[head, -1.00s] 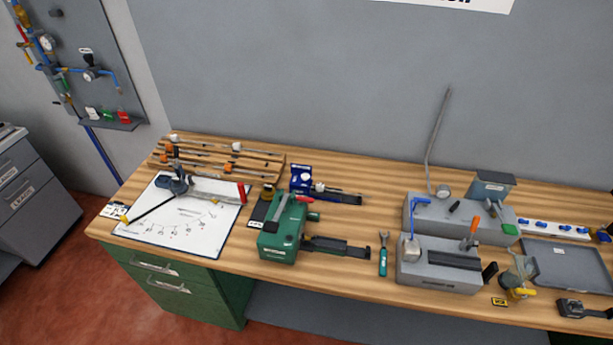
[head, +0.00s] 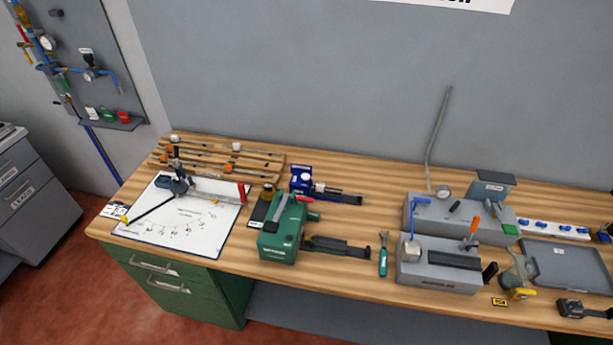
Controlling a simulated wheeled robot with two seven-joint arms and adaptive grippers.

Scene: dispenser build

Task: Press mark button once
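I cannot tell for certain which part is the mark button; no label reading "mark" is legible. Neither of my grippers is in view, so nothing shows touching these things.
A white marked sheet (head: 200,238) with a dark tool lies at the left of the wooden bench (head: 345,285). A rack of rods (head: 215,152), a blue device (head: 301,180), a wrench (head: 383,258) and a grey tray (head: 572,268) also lie there. Green drawers (head: 170,285) stand below.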

